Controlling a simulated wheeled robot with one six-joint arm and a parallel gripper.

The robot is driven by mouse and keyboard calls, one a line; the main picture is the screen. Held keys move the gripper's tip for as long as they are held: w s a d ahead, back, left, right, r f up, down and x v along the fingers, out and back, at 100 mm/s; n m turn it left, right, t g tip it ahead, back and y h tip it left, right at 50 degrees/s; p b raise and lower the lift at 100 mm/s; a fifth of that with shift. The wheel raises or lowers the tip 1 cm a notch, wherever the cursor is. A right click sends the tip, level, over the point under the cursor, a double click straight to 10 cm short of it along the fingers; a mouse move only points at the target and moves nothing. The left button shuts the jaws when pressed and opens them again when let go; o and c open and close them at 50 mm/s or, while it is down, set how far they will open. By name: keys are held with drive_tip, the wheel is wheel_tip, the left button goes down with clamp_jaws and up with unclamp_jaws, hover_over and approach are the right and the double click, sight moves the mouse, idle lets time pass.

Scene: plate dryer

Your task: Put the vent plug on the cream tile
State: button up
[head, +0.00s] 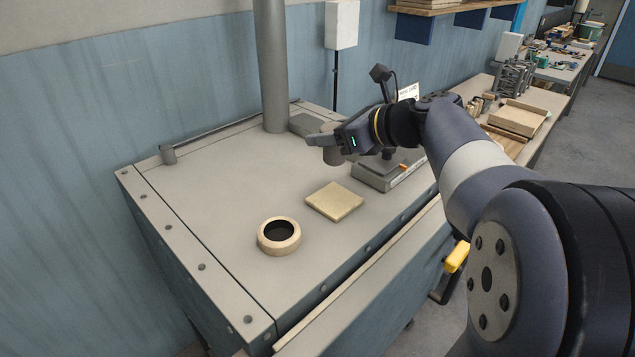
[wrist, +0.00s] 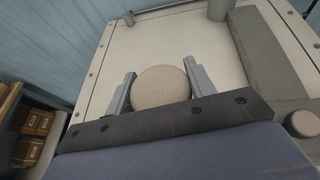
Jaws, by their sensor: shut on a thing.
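The vent plug (head: 333,157), a short round grey-beige piece, is held in my gripper (head: 324,141) above the dryer top. In the wrist view the plug (wrist: 160,88) shows as a round beige face between the two fingers of my gripper (wrist: 160,74), which is shut on it. The cream tile (head: 335,201) is a flat square lying on the dryer top, lower in the head view than the plug and apart from it. Nothing lies on the tile. My gripper hides part of the plug in the head view.
A cream ring (head: 267,245) with a dark opening sits left of the tile. A grey scale-like box (head: 375,178) stands right of the tile. A vertical grey pipe (head: 271,65) rises at the back. The dryer top (head: 215,190) is clear at left.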

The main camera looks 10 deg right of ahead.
wheel_tip(320, 180, down, 9)
drive_tip(key=shift+r, duration=0.1)
idle(0.3)
drive_tip(key=shift+f, duration=0.2)
drive_tip(key=o, duration=1)
drive_tip(key=shift+o, duration=0.2)
drive_tip(key=shift+r, duration=0.15)
drive_tip(key=shift+s+d+r, duration=0.1)
drive_tip(key=shift+s+d, duration=0.05)
drive_tip(key=shift+d, duration=0.05)
drive_tip(key=b+v, duration=0.2)
drive_tip(key=v, duration=0.9)
drive_tip(key=shift+s+d+r, duration=0.15)
drive_tip(key=shift+s+r, duration=0.05)
drive_tip(key=shift+r, duration=0.05)
